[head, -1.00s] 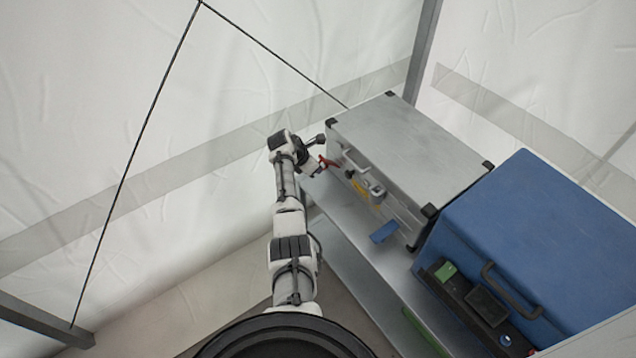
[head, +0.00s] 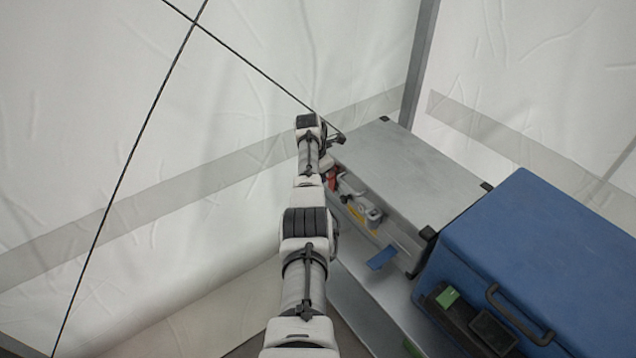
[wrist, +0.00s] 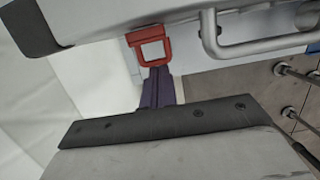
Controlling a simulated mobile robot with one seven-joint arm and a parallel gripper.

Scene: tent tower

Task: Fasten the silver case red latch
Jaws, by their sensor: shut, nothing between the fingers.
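The silver case (head: 410,165) stands on a shelf. Its red latch (head: 333,178) shows at the far left of the front, partly hidden by my arm. In the wrist view the red latch (wrist: 151,46) is a square loop at the case's edge, left of the handle (wrist: 245,45). My gripper (wrist: 157,70) is shut and empty. Its dark purple fingers point at the latch loop, and their tips are at its lower end; I cannot tell whether they touch. In the head view my arm hides the fingers. A blue latch (head: 382,257) sticks out from the case front.
A blue case (head: 540,255) with a black handle stands to the right of the silver case. White tent walls (head: 250,60) and dark cords lie to the left and behind.

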